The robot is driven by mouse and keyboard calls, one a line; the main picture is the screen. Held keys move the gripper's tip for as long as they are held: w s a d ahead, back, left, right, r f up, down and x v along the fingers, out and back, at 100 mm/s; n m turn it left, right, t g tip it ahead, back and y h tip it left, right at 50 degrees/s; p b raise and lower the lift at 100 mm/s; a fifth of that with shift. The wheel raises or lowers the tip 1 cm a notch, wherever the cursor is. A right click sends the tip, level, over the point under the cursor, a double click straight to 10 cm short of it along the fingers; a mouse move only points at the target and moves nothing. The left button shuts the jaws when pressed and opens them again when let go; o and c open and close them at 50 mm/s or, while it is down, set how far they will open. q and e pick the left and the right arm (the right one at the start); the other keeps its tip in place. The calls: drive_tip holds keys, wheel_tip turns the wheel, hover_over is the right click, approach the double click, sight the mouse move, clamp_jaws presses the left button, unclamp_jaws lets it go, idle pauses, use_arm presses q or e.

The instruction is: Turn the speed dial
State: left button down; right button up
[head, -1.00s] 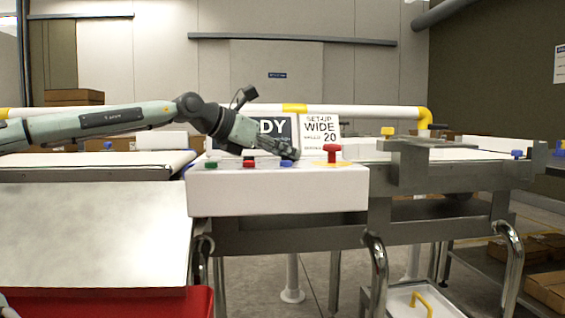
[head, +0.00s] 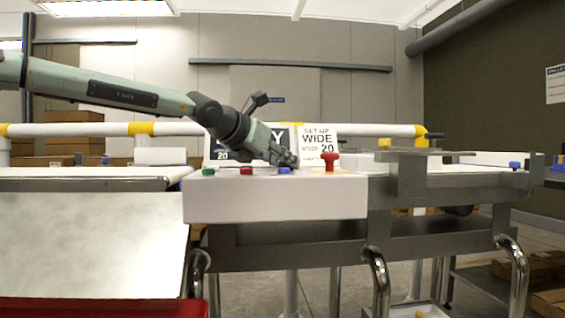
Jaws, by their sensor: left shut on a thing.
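My left gripper (head: 291,161) reaches down to the box top, just behind the blue button and left of the red mushroom knob. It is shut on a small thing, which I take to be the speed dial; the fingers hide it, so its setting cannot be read. My right gripper is out of view.
A set-up card (head: 318,144) reading "WIDE" and "20" stands behind the box, beside a dark display (head: 222,149) partly covered by my left arm. A grey metal frame (head: 418,170) stands over the belt on the right. A pale conveyor (head: 75,180) lies left.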

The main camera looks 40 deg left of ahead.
use_arm(q)
drive_tip(key=c, duration=1.2)
unclamp_jaws()
drive_tip(key=shift+s, duration=0.1)
drive_tip(key=v, duration=1.1)
drive_tip(key=shift+s+d+r, duration=0.15)
drive_tip(key=shift+s, duration=0.2)
drive_tip(key=shift+r, duration=0.1)
